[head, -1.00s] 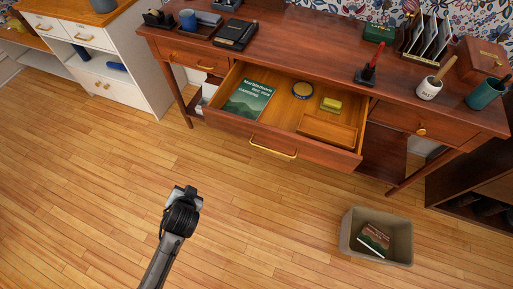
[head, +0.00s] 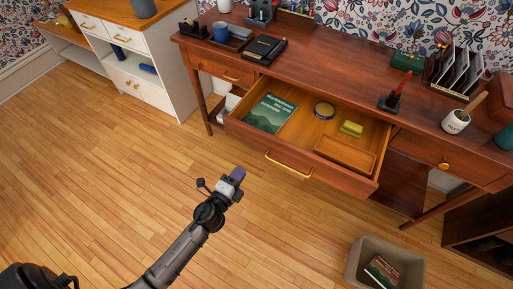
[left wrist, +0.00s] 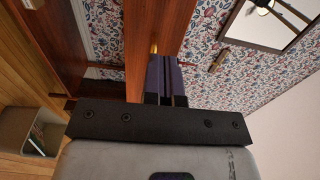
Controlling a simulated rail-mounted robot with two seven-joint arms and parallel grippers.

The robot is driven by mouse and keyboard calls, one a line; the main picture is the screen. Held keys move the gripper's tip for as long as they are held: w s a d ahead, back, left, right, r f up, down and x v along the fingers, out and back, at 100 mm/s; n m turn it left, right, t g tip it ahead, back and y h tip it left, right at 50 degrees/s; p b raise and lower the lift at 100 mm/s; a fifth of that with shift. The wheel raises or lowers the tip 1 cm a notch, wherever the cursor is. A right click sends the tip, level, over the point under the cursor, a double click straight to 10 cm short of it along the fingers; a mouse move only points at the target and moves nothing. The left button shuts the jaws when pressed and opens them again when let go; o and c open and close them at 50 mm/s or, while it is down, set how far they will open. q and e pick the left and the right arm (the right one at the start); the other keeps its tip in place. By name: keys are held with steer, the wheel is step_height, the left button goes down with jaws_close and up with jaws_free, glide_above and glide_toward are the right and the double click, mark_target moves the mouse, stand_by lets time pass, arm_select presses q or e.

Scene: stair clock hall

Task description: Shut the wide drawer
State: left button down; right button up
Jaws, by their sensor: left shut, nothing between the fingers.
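The wide drawer (head: 225,121) of the wooden desk is pulled well out in the head view. Its brass handle (head: 288,166) is on the front panel. Inside lie a green book (head: 270,113), a round tin (head: 324,110), a yellow box (head: 351,129) and a wooden tray (head: 345,153). My left gripper (head: 238,174) is in front of the drawer, left of the handle and apart from it in the head view. In the left wrist view its fingers (left wrist: 166,78) are shut and empty, pointing at the wooden front. My right gripper is not in view.
A bin (head: 357,262) with a book in it stands on the floor at lower right. A white cabinet (head: 168,92) stands left of the desk. The desktop holds a pen stand (head: 391,101) and a paste pot (head: 455,122). The floor before the drawer is otherwise clear.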

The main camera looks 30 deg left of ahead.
mark_target(260, 142)
arm_select(q)
steer(key=w, duration=0.3)
steer(key=w+b, duration=0.1)
steer(key=w, duration=0.6)
steer(key=shift+a, duration=0.25)
steer(key=shift+w+b, duration=0.35)
steer(key=shift+w, duration=0.4)
